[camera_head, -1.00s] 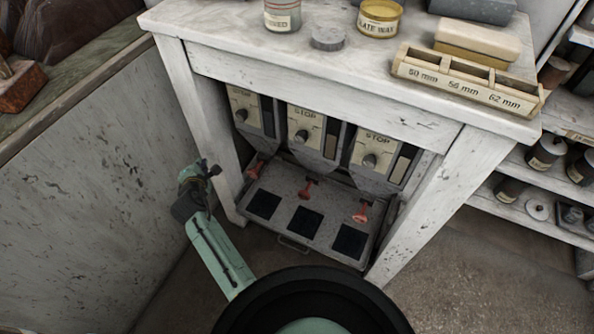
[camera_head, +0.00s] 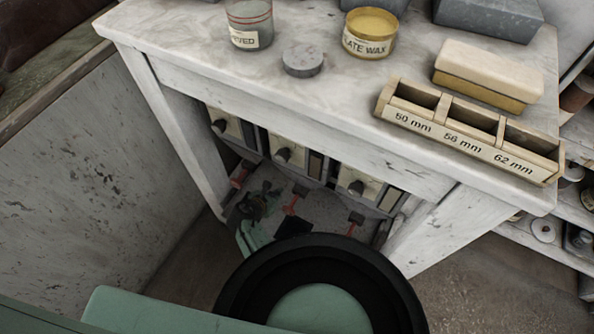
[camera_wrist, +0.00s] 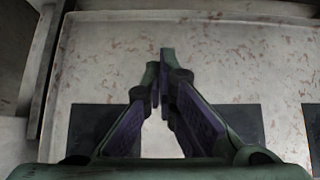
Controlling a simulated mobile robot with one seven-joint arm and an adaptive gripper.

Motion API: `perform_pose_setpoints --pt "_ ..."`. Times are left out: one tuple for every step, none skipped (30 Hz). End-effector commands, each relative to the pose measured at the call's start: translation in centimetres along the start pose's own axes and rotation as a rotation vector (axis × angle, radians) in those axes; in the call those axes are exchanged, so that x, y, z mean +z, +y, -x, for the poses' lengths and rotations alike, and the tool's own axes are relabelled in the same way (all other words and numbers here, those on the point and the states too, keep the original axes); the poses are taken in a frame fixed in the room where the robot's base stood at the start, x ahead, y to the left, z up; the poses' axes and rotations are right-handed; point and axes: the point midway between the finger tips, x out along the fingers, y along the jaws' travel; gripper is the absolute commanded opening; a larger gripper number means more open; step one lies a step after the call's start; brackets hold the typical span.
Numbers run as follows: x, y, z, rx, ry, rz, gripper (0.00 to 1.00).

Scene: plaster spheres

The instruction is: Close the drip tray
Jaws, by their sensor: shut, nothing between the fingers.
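The drip tray (camera_head: 325,212) is a speckled grey metal tray with black square patches, low under the dispensers between the legs of the white stand. My own arm hides its front edge and handle in the head view. In the wrist view the tray (camera_wrist: 220,72) fills most of the picture, with black squares on both sides. My gripper (camera_head: 262,203) is over the left part of the tray, close to the left red lever. In the wrist view my gripper (camera_wrist: 160,72) is shut and empty, pointing over the tray surface. I cannot tell whether it touches the tray.
Three dispensers (camera_head: 288,150) with dark knobs and red levers (camera_head: 293,205) hang above the tray. The white stand's left leg (camera_head: 190,140) and right leg (camera_head: 440,230) flank it. On top are a wax tin (camera_head: 370,32), a jar and a labelled wooden rack (camera_head: 463,130).

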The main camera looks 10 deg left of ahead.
Motion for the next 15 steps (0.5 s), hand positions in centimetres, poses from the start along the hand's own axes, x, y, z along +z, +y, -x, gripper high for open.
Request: perform_pose_setpoints --pt "-0.1 0.0 -0.3 0.001 0.000 0.000 0.00" --pt "-0.2 0.0 -0.5 0.001 0.000 -0.001 0.00" --pt "-0.3 0.1 -0.8 0.001 0.000 -0.001 0.00" --pt "-0.3 0.1 -1.2 0.001 0.000 -0.002 0.00" --pt "-0.4 0.0 -1.5 0.000 0.000 -0.003 0.00" --pt "-0.5 0.0 -2.1 0.000 0.000 -0.004 0.00" --pt "-0.5 0.1 -2.5 0.000 0.000 -0.003 0.00" --pt "-0.5 0.1 -3.0 0.000 0.000 -0.004 0.00" --pt "-0.6 0.1 -3.7 0.000 -0.001 -0.005 0.00" --pt "-0.6 0.1 -4.2 0.000 -0.001 -0.004 0.00" --pt "-0.6 0.1 -4.7 0.001 -0.001 -0.004 0.00" --pt "-0.6 0.1 -5.3 0.001 -0.001 -0.004 0.00" --pt "-0.6 0.1 -5.8 0.001 0.000 -0.004 0.00" --pt "-0.6 0.1 -6.2 0.001 0.000 -0.005 0.00" --pt "-0.6 0.1 -6.8 0.001 0.000 -0.005 0.00"
